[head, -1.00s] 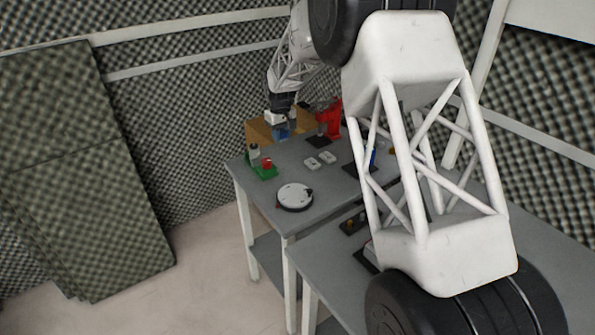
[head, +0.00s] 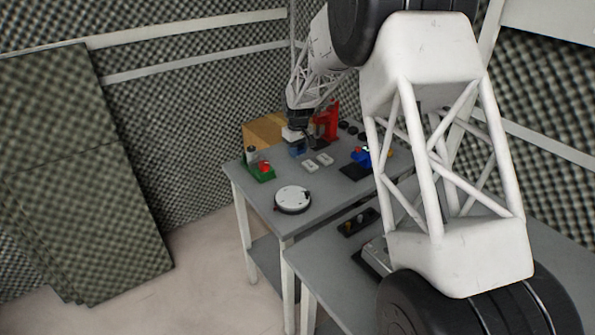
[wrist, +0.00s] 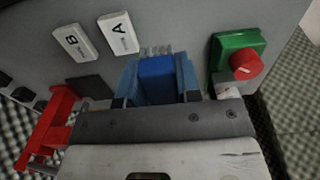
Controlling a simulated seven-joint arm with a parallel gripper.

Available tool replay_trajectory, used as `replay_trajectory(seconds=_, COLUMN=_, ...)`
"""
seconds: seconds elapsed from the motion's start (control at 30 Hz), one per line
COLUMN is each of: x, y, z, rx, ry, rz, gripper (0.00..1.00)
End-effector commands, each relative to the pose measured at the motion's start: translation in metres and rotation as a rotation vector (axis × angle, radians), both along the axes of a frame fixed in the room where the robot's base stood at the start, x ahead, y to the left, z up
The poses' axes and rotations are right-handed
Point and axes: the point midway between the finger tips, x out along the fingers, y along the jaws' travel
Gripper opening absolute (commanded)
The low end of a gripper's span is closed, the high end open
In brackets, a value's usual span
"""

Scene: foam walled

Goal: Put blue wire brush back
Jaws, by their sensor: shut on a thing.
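My gripper (wrist: 156,82) is shut on the blue wire brush (wrist: 156,80) in the wrist view. The brush's blue block sits between the two blue-grey fingers, and grey bristles show beyond its far end. In the head view my gripper (head: 296,148) is over the back left part of the grey table, between the green block and the red stand. The brush cannot be told apart from the blue fingers there. Two white plates marked A (wrist: 119,33) and B (wrist: 75,43) lie to the left of the brush in the wrist view.
A green block with a red knob (head: 262,170) is left of my gripper; a red stand (head: 327,122) is right. A wooden box (head: 262,132) is behind. A round white device (head: 293,199) lies in front. A blue device (head: 361,156) sits on a black base.

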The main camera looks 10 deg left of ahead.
Motion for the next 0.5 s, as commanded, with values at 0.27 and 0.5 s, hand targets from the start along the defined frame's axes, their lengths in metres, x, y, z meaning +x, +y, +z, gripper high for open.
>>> replay_trajectory(seconds=0.27, x=-0.001, y=0.000, z=-0.038, rx=-0.001, ry=0.002, rz=0.000, gripper=0.09)
replay_trajectory(seconds=0.5, x=0.000, y=0.000, z=-0.046, rx=0.000, ry=0.000, rz=0.000, gripper=0.09)
